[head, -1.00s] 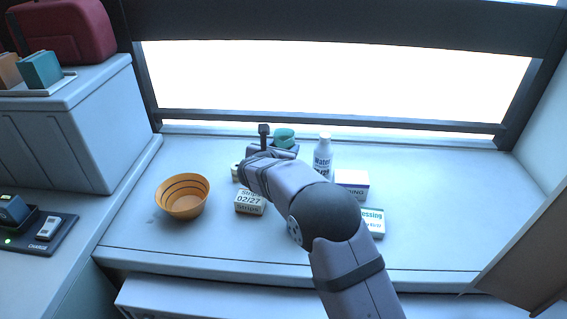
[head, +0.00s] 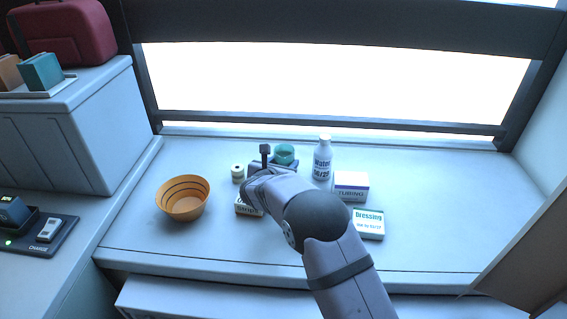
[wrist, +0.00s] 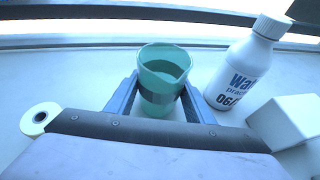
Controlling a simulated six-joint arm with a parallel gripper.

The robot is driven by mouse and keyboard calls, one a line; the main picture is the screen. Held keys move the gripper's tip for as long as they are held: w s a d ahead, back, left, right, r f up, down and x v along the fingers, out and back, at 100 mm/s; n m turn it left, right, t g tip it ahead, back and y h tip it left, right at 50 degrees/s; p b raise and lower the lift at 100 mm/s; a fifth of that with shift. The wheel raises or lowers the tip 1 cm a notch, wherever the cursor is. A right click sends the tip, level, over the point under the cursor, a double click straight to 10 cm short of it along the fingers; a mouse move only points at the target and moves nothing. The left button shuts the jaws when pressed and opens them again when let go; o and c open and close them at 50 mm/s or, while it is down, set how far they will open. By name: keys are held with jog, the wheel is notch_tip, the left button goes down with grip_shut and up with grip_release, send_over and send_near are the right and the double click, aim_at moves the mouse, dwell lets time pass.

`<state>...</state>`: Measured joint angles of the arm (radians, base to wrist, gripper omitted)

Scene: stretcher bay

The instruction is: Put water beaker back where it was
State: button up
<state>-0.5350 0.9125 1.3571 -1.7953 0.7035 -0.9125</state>
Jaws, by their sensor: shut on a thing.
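The water beaker is a teal cup with a pouring lip and a dark band (wrist: 162,70). In the head view it (head: 285,152) shows just beyond my wrist, at the back middle of the counter. My gripper (wrist: 160,88) has one blue finger on each side of the beaker and is shut on it. The beaker looks upright. I cannot tell whether its base touches the counter. A white water bottle (head: 323,158) stands close to its right; the bottle also shows in the wrist view (wrist: 240,75).
A tape roll (head: 238,172) is left of my gripper. A strips box (head: 247,207) is partly hidden by my arm. A tubing box (head: 352,185) and dressing box (head: 368,224) lie right. An orange bowl (head: 183,199) stands left. The counter's right side (head: 440,200) is clear.

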jog(key=shift+f, duration=0.15)
jog(key=o, duration=1.1)
jog(key=shift+o, duration=0.2)
jog(key=shift+r, duration=0.3)
jog(key=shift+s+a, duration=0.15)
jog(key=shift+s, duration=0.15)
jog(key=b+v, duration=0.2)
jog(key=v, duration=0.9)
jog(key=shift+s+r, duration=0.1)
jog(key=shift+r, duration=0.05)
